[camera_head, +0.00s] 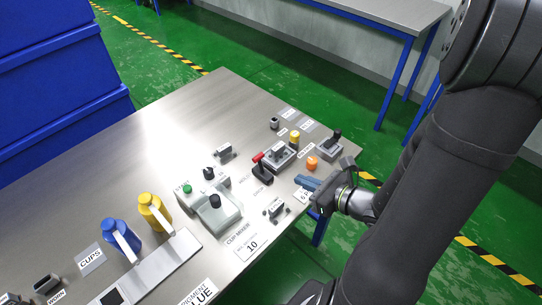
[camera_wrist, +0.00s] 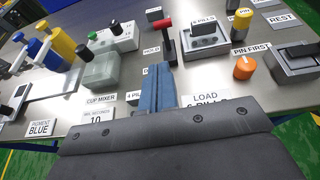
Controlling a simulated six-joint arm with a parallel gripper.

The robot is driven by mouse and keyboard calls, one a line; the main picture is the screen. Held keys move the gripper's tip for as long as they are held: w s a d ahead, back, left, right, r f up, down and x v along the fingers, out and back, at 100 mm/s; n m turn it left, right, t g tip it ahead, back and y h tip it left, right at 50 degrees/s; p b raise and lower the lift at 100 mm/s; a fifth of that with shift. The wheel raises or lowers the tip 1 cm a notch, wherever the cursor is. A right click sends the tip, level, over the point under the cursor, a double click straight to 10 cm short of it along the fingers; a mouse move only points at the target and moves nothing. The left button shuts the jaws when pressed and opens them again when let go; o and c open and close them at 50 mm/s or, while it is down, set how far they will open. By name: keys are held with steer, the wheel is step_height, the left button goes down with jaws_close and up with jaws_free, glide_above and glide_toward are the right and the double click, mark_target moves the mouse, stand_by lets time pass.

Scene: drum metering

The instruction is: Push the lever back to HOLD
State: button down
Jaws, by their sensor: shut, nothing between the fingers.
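The lever (camera_head: 258,157) has a red T-shaped handle on a dark stem and stands on a dark base. In the wrist view the lever (camera_wrist: 164,28) shows just beyond my fingertips, and a HOLD label (camera_wrist: 151,50) lies just left of its stem. My gripper (camera_head: 299,180) is shut and empty, low over the table to the right of the lever in the head view. Its blue fingers (camera_wrist: 158,70) are together and point toward the lever's base. A gap shows between fingers and lever in the head view. The fingers partly hide the lever's foot in the wrist view.
A grey drum housing (camera_head: 279,157) stands right behind the lever, with a yellow pin (camera_head: 295,137) near it. An orange knob (camera_head: 311,163) and a black-handled block (camera_head: 330,147) are close to my gripper. The cup mixer (camera_head: 217,213) stands at the left. Blue and yellow bottles stand further left.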

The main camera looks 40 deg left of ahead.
steer(key=shift+a+r+h, duration=0.5)
steer(key=shift+r+h, duration=0.1)
steer(key=shift+r, duration=0.85)
glide_toward(259, 156)
steer(key=x, duration=0.5)
steer(key=shift+s+a+f, duration=0.1)
steer(key=shift+f, duration=0.3)
steer(key=shift+a+f, duration=0.25)
steer(key=shift+a, duration=0.25)
steer(key=shift+a+f, duration=0.1)
steer(key=shift+a, duration=0.75)
